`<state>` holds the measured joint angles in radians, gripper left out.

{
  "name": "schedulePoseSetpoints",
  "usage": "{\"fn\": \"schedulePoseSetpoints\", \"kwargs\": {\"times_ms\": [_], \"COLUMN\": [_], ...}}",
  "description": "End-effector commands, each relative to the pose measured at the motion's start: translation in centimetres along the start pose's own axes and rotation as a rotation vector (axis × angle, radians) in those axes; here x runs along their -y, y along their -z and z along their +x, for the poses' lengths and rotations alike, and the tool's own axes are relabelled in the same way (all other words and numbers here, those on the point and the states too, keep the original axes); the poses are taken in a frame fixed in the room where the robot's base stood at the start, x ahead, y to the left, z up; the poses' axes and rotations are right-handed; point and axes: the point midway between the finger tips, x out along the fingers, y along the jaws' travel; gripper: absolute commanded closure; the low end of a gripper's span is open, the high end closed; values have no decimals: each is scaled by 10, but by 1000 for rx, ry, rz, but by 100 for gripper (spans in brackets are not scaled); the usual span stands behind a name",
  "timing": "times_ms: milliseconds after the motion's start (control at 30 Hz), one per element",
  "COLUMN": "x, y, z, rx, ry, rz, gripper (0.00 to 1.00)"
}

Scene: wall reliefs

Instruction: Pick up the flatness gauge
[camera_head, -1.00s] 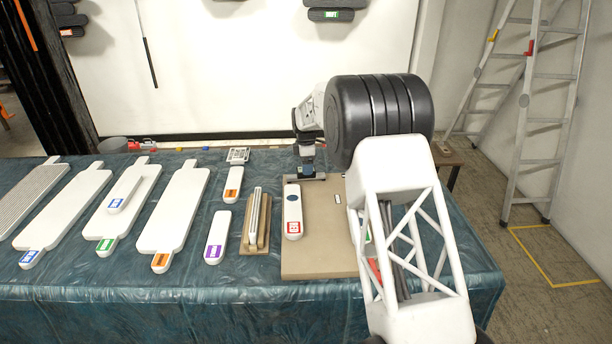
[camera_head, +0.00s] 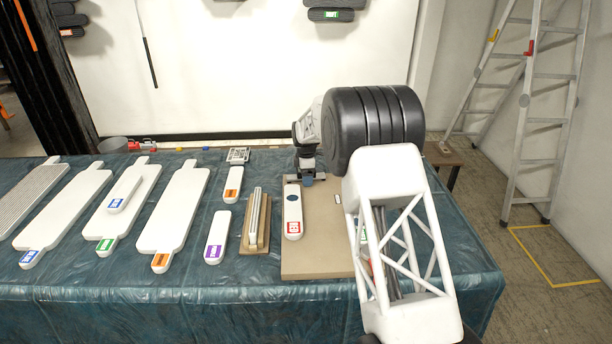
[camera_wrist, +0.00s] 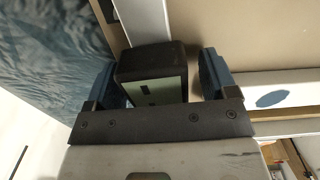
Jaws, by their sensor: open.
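My gripper (camera_head: 306,181) is at the far edge of the brown board, beyond the white tool with a red label. In the wrist view its two blue fingers (camera_wrist: 162,82) stand apart. A dark block with a pale green face (camera_wrist: 155,85) shows between them. A gap shows between the block and the right finger; the left finger is close, and I cannot tell whether it touches. The block may be the flatness gauge, but no readable label confirms it. In the head view the block cannot be clearly made out beside my gripper.
The white tool (camera_head: 293,213) lies on the board (camera_head: 318,262). A wooden holder with metal bars (camera_head: 255,222) and a purple-labelled tool (camera_head: 217,238) lie left of it. Several white paddles lie further left on the blue-green cloth (camera_head: 200,290). My arm hides the board's right side.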

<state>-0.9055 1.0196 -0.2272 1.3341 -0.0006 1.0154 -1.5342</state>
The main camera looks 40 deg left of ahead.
Motion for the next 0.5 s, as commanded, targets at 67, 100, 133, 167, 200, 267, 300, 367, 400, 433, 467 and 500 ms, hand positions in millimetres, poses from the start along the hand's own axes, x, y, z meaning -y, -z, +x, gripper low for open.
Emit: {"fn": "schedulePoseSetpoints", "kwargs": {"times_ms": [67, 100, 133, 167, 200, 267, 300, 367, 400, 433, 467, 500], "x": [0, 0, 0, 0, 0, 0, 0, 0, 0, 0, 0, 0], "y": [0, 0, 0, 0, 0, 0, 0, 0, 0, 0, 0, 0], "z": [0, 0, 0, 0, 0, 0, 0, 0, 0, 0, 0, 0], "rx": [0, 0, 0, 0, 0, 0, 0, 0, 0, 0, 0, 0], "ry": [0, 0, 0, 0, 0, 0, 0, 0, 0, 0, 0, 0], "rz": [0, 0, 0, 0, 0, 0, 0, 0, 0, 0, 0, 0], "gripper": [21, 21, 21, 21, 21, 21, 21, 21, 21, 21, 21, 27]}}
